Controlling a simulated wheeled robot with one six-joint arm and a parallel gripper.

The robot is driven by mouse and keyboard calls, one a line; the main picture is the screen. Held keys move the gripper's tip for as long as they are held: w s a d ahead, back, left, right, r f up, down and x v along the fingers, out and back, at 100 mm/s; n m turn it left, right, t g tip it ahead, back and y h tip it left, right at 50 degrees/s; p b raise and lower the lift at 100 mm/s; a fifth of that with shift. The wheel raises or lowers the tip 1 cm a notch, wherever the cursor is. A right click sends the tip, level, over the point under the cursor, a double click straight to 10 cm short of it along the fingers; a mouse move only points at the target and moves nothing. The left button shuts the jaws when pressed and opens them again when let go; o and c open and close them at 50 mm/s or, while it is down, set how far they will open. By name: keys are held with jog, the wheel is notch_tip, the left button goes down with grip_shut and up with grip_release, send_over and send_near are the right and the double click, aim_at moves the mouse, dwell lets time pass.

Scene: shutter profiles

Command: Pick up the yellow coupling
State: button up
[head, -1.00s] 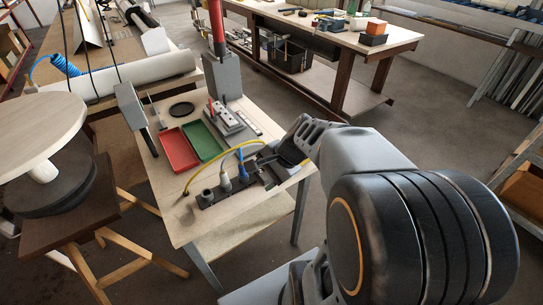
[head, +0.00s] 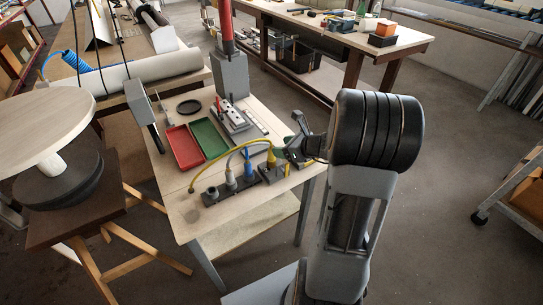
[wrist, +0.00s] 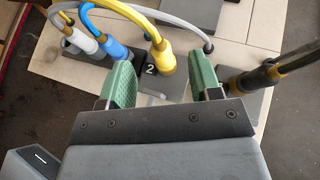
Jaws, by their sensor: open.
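The yellow coupling (wrist: 163,60) stands on a dark block marked 2, with a yellow hose rising from it. It also shows in the head view (head: 271,158), at the right of a row of couplings. My gripper (wrist: 166,78) is open, its green-padded fingers apart and empty. In the wrist view the coupling appears in the gap between the fingertips, nearer the left one; I cannot tell how far below or ahead it is. In the head view my gripper (head: 287,151) is just right of the coupling.
A blue coupling (wrist: 112,47) and a grey one (wrist: 80,40) stand left of the yellow one. A black, yellow-banded coupling (wrist: 245,82) is close to the right finger. Curved hoses pass nearby. Red (head: 184,147) and green (head: 208,138) trays lie behind on the table.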

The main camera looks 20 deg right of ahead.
aim_at(271, 146)
jog(key=shift+x, duration=2.8)
jog(key=shift+a+r, duration=0.1)
jog(key=shift+r, duration=0.05)
jog(key=shift+c, duration=0.5)
jog(key=c, duration=0.9)
jog(key=shift+c, duration=0.3)
jog(key=shift+r, duration=0.1)
